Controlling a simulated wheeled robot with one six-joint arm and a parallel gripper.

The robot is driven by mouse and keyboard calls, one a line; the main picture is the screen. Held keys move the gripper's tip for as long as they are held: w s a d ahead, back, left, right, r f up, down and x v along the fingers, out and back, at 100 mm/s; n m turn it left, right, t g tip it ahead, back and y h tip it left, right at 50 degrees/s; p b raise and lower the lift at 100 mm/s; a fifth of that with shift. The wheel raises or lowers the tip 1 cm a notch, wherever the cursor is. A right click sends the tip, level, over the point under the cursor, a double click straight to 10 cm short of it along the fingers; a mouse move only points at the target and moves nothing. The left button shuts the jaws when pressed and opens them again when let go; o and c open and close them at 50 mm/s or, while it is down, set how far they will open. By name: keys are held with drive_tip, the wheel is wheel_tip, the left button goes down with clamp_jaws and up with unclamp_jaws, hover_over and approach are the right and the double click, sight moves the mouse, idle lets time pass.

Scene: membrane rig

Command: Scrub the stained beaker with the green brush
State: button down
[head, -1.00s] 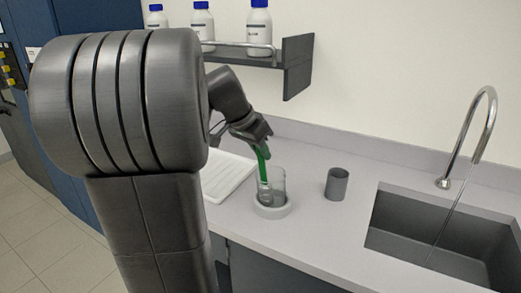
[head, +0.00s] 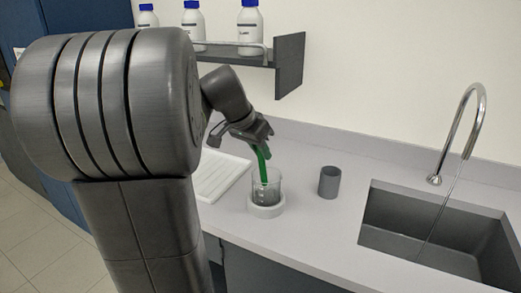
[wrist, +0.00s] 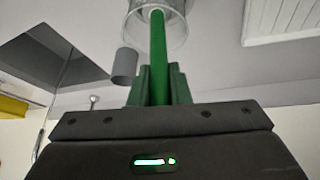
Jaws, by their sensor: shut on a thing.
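The stained beaker (head: 271,189) is a clear glass with greyish marks low on its wall. It stands upright in a white ring holder (head: 265,210) on the counter. The green brush (head: 263,170) reaches down through the beaker's mouth, slightly tilted, with its lower end inside the glass. My gripper (head: 262,146) is shut on the brush handle above the beaker. In the wrist view the green brush (wrist: 158,58) runs from between the fingers (wrist: 158,85) into the beaker (wrist: 172,28). Whether the brush head touches the glass cannot be told.
A grey cup (head: 329,182) stands right of the beaker. A white drying tray (head: 218,177) lies to the left, partly behind my arm. The sink (head: 400,228) and tall faucet (head: 478,110) are at right. A shelf (head: 289,66) with several bottles hangs above.

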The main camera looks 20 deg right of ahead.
drive_tip(key=shift+s+a, duration=0.3)
drive_tip(key=shift+s, duration=0.25)
drive_tip(key=shift+r+p, duration=1.4)
drive_tip(key=shift+r, duration=0.7)
wheel_tip(320, 180, down, 4)
drive_tip(key=b, duration=0.3)
drive_tip(key=shift+f, duration=0.1)
drive_tip(key=shift+w+d, duration=0.1)
